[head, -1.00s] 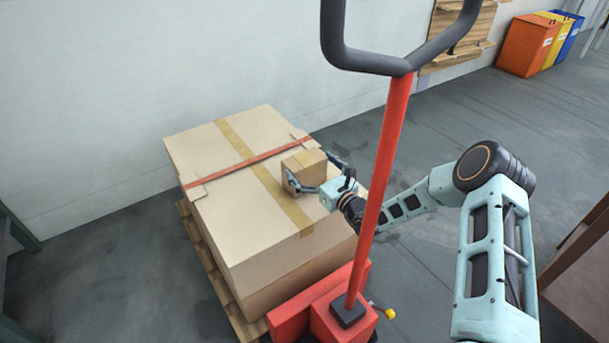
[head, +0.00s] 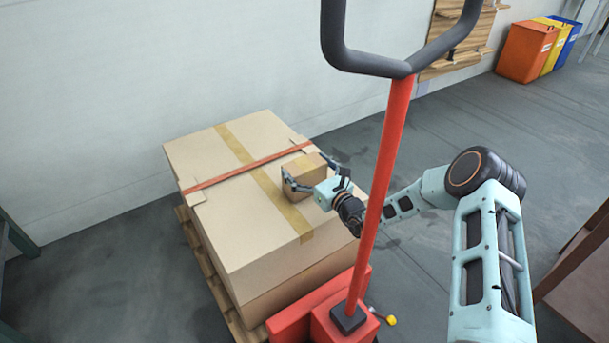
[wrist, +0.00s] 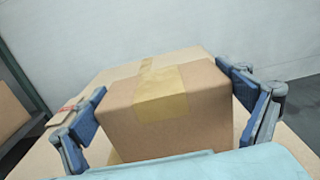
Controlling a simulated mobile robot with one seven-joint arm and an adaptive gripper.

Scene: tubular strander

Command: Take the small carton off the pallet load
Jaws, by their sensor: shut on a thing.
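The small carton (head: 302,178) is a brown cardboard box with a strip of tan tape. In the head view it is at the right side of the top of the large pallet load (head: 225,190). My gripper (head: 312,172) has its fingers on either side of the carton and is shut on it. The wrist view shows the small carton (wrist: 165,108) between the two blue finger pads, its taped top facing up. The head view does not clearly show whether its underside touches the load. The load is big cartons with tan tape and a red strap (head: 245,171).
A red pallet truck (head: 335,310) with a tall red handle (head: 385,180) stands in front of the load, close to my arm. The load rests on a wooden pallet (head: 208,268). A pale wall is behind. Orange (head: 527,50), yellow and blue bins stand far right.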

